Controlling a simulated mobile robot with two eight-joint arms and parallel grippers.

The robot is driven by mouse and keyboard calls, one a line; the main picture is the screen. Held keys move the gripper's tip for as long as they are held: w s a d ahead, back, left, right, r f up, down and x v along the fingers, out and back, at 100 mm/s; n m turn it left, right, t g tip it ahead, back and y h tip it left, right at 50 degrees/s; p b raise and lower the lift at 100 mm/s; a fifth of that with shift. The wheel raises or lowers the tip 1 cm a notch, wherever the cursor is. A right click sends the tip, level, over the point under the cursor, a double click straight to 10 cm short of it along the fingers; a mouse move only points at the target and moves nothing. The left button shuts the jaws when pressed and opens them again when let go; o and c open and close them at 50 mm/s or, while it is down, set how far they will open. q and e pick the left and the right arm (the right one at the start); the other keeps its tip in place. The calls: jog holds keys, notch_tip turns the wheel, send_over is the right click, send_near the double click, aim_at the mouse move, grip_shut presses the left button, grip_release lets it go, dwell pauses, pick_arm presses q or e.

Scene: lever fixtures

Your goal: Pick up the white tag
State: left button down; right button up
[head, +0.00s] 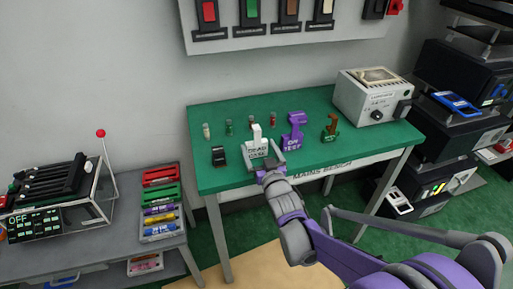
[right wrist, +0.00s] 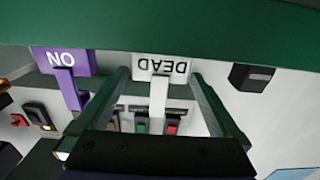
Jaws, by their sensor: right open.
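The white tag (head: 256,150) stands near the front edge of the green table, with dark lettering that includes "DEAD" and a narrow stem on top. In the right wrist view the white tag (right wrist: 160,68) appears upside down, its stem between the two fingers. My right gripper (head: 268,165) is at the tag's front; it also shows in the wrist view (right wrist: 160,78). It is open, with a finger on either side of the stem and gaps to both. My left gripper is not in view.
A purple tag (head: 294,135) stands close to the right of the white one, and a brown-and-green tag (head: 330,129) farther right. A black block (head: 219,156) sits to the left. Several small coloured pieces stand behind. A grey box (head: 371,97) occupies the table's right end.

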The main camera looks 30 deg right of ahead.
jog(key=x, duration=0.2)
jog(key=shift+w, duration=0.3)
jog(key=shift+s, duration=0.1)
jog(key=c, duration=1.1)
jog(key=shift+r, duration=0.1)
